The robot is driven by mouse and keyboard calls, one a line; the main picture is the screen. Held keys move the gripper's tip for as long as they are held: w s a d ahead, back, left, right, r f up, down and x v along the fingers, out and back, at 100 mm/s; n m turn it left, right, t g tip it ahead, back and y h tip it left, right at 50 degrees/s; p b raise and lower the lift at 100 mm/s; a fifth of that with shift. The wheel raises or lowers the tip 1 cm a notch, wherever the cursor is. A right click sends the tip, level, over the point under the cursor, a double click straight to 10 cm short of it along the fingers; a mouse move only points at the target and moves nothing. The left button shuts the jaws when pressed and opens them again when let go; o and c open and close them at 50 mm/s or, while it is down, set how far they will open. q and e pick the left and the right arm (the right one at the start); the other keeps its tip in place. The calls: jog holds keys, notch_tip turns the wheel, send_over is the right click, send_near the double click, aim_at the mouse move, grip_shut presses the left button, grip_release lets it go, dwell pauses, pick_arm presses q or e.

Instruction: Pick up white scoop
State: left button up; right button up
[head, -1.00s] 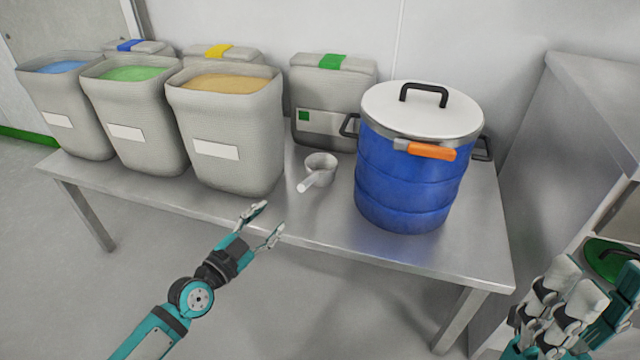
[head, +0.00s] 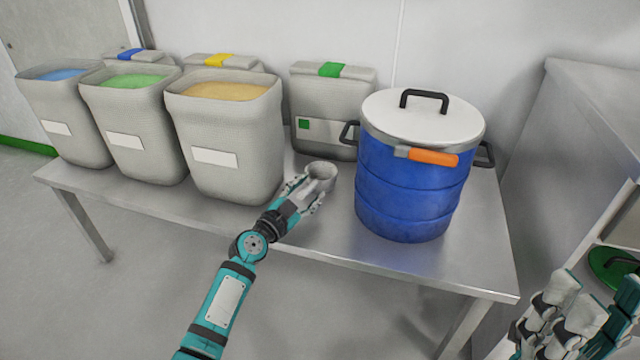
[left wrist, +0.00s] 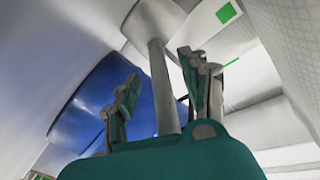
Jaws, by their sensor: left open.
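The white scoop (head: 321,171) stands on the steel table between the tan-filled bag and the blue drum. My left gripper (head: 308,187) is at the scoop, with its open fingers on either side of the handle, which they largely hide in the head view. In the left wrist view the scoop's handle (left wrist: 163,95) runs between the two spread fingers of the left gripper (left wrist: 158,66). A gap shows on each side of the handle there. My right gripper (head: 565,315) is at the lower right, away from the scoop; its opening is unclear.
The steel table (head: 320,235) has free room along its front edge. The tan-filled bag (head: 222,140) is close on the left. A closed bag with green tape (head: 332,110) stands behind.

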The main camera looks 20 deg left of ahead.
pick_arm(q)
jog(key=shift+w+d, duration=0.15)
jog(key=shift+w, duration=0.4)
grip_shut()
